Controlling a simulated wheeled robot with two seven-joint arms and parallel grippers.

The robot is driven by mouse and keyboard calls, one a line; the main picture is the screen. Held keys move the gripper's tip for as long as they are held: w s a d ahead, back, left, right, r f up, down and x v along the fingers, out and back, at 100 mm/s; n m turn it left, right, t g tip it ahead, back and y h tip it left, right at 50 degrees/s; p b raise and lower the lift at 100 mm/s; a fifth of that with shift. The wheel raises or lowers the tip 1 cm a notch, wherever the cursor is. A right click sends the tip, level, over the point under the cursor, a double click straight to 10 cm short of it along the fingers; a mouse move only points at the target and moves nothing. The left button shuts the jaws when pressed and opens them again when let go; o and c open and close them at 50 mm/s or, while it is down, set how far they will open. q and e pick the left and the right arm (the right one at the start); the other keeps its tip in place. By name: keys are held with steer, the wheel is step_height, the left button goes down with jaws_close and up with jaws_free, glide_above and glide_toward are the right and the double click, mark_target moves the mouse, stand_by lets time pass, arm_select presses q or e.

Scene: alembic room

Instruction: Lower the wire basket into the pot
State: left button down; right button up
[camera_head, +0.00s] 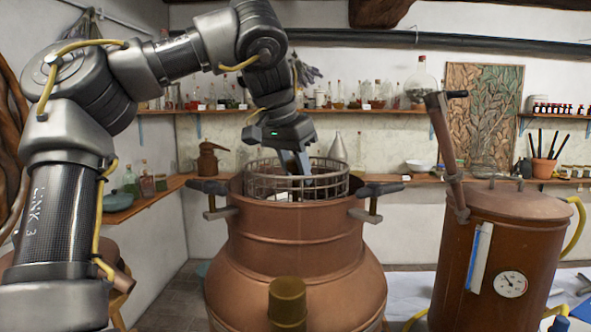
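The wire basket (338,187) is a round metal cage. It sits upright in the mouth of the large copper pot (297,236), with its upper rings showing above the pot's rim and its lower part hidden inside. My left gripper (298,176) comes down from above, with its fingers inside the basket's ring. The fingertips are partly hidden by the wires, so I cannot tell whether they are closed on a part of the basket. My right gripper is not in view.
Two side clamps with dark handles (381,189) stick out from the pot's rim. A copper vessel (510,230) with a gauge and an upright lever arm (446,150) stands close on the right. Shelves with bottles (388,105) line the back wall.

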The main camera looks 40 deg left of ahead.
arm_select(q)
steer(key=shift+f+b, duration=2.5)
steer(key=shift+f, duration=0.35)
steer(key=shift+f+b, duration=0.75)
steer(key=shift+f, duration=0.05)
steer(key=shift+f, duration=0.15)
steer(key=c, duration=1)
jaws_free()
